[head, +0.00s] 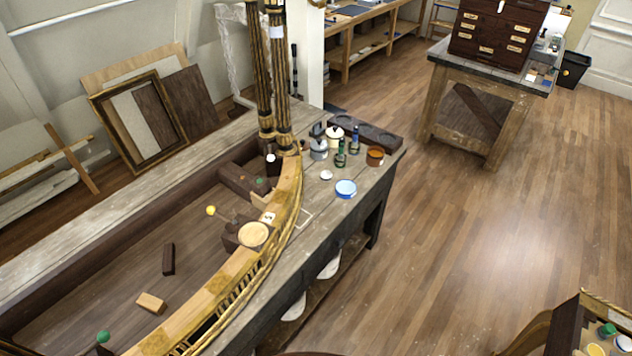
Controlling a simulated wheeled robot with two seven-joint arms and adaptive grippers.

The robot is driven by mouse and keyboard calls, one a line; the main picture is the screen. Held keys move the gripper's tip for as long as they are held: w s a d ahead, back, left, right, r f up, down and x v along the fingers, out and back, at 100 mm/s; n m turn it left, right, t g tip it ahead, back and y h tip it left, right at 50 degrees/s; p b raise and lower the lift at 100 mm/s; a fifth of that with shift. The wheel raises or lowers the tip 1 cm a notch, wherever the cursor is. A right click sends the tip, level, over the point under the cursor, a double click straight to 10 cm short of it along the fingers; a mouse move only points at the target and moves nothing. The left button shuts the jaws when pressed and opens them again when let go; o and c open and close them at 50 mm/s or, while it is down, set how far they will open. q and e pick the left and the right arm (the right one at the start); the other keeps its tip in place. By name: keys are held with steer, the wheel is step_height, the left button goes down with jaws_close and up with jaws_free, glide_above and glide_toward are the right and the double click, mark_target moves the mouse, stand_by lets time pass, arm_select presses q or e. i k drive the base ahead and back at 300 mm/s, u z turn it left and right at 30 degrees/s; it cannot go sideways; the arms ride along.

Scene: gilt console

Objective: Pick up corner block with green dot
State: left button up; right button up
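A small green dot (259,181) shows among dark wooden pieces at the far right end of the recessed console interior, close to the gilt curved rail (235,270). The dark block (240,181) around it is small in view, and its exact outline is hard to tell. A pale block (262,200) sits just in front of it. A second green spot, a round green knob (103,337), is at the bottom left on a dark piece cut by the frame. Neither of my grippers shows in the head view.
Inside the console lie a loose pale block (151,303) and a dark block (168,259). Open floor lies right.

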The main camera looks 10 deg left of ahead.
mark_target(261, 184)
steer(key=z, duration=1.3)
steer(key=i, duration=1.2)
steer(key=u, duration=3.45)
steer(key=k, duration=0.25)
steer(key=u, duration=0.35)
